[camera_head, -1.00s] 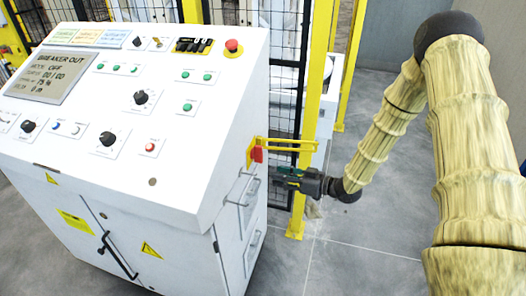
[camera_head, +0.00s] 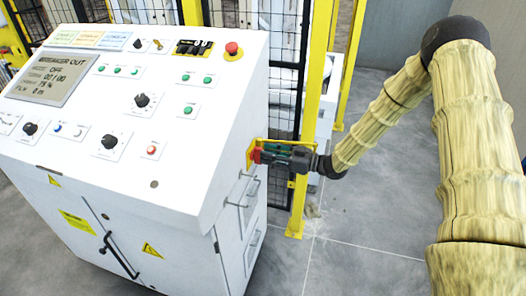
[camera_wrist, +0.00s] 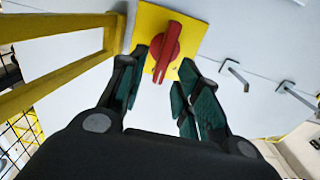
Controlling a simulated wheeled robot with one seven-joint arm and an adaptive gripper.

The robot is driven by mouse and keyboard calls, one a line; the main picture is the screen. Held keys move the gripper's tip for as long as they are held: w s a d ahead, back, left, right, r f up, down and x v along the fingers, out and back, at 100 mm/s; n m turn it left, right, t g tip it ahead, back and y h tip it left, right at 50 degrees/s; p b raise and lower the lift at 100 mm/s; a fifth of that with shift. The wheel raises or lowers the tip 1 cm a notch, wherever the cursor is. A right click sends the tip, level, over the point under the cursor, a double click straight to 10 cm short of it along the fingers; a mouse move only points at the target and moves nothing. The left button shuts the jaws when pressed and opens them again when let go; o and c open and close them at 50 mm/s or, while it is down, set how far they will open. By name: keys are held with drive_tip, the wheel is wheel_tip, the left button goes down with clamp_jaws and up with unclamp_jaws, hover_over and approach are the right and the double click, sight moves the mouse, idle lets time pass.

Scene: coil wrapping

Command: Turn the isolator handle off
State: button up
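The isolator handle (camera_wrist: 167,52) is a red knob on a yellow plate (camera_wrist: 150,22), fixed to the white side of the control cabinet. In the wrist view the handle stands tilted slightly off the plate's long direction. In the head view the red handle (camera_head: 256,155) shows at the cabinet's right side. My gripper (camera_wrist: 162,88) is open, with its green-padded fingers on either side of the handle's lower end. I cannot tell whether either finger touches it. My gripper also shows in the head view (camera_head: 268,154), level with the handle.
The white control cabinet (camera_head: 160,185) has a sloped panel with a display reading "BREAKER OUT". A yellow guard bar (camera_wrist: 60,60) runs close to the left of my gripper. Metal drawer handles (camera_wrist: 235,74) stick out to the right. A yellow fence post (camera_head: 305,120) stands behind.

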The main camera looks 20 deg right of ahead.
sight(257, 156)
drive_tip(key=shift+x, duration=1.35)
clamp_jaws()
